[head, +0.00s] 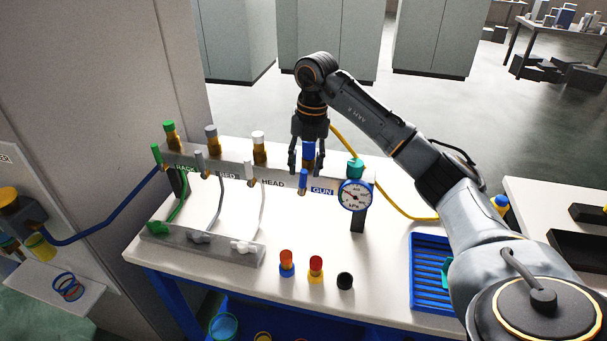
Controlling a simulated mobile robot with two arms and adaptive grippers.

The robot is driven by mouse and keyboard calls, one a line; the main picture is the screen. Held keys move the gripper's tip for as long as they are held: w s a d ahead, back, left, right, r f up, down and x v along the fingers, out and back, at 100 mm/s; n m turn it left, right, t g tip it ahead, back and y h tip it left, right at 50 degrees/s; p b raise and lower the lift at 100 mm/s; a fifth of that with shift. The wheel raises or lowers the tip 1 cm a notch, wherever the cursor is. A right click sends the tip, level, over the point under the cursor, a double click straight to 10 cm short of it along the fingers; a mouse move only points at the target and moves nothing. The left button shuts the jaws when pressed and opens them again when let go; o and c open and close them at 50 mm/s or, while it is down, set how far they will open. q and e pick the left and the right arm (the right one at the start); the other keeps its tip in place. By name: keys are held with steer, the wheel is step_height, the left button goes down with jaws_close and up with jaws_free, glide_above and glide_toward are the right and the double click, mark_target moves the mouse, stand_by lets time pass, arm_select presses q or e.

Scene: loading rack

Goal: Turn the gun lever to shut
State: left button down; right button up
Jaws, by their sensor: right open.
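The gun lever (303,178) is a small blue handle on the front of the grey manifold (225,177), just left of the blue GUN label (322,191). It looks upright. A blue-capped brown part (308,151) stands on the manifold behind it. My right gripper (306,168) points down from above, open. Its fingers are on either side of the blue-capped part, close above and behind the lever. Whether they touch anything is hard to tell. My left gripper is not in view.
Green (157,154), grey (200,161) and white (248,169) levers line the manifold leftwards. A pressure gauge (355,195) stands close right of the gun lever, with a yellow hose (397,210) behind. Small caps (316,267) and a blue tray (431,248) occupy the table front.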

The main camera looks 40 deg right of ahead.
mark_target(303, 192)
steer(key=shift+w+a+f+p, duration=0.1)
steer(key=shift+f+p, duration=0.1)
steer(key=shift+f, duration=0.75)
steer(key=shift+a+f+p, duration=0.1)
steer(key=shift+f+p, duration=0.05)
steer(key=shift+f, duration=0.75)
jaws_close()
